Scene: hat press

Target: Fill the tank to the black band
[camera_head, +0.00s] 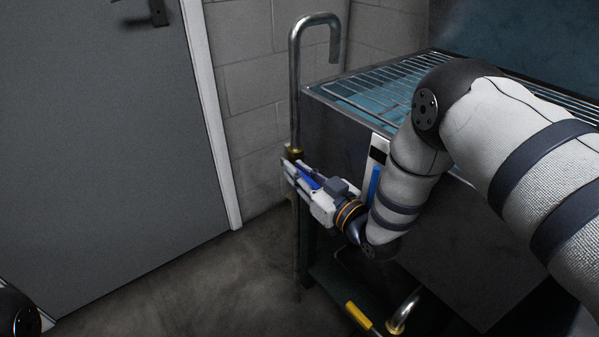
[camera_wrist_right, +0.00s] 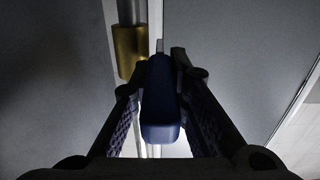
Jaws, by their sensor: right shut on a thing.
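The metal tank (camera_head: 335,130) stands at the right with a wire rack on top and bluish water visible beneath it. On its front, a pale gauge strip carries a black band (camera_head: 378,155). A blue column (camera_head: 374,184) shows below the band, with a pale gap between; my arm hides its lower part. A bent fill pipe (camera_head: 295,90) rises beside the tank, its spout over the rim; no stream is discernible. My right gripper (camera_head: 292,172) is shut on the blue valve lever (camera_wrist_right: 160,100) beside the brass valve body (camera_wrist_right: 129,50). My left gripper is out of view.
A lower pipe with a yellow lever (camera_head: 358,316) sits under the tank. A grey door (camera_head: 110,150) and block wall (camera_head: 245,90) stand at the left and back. Floor (camera_head: 190,285) is clear before the door.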

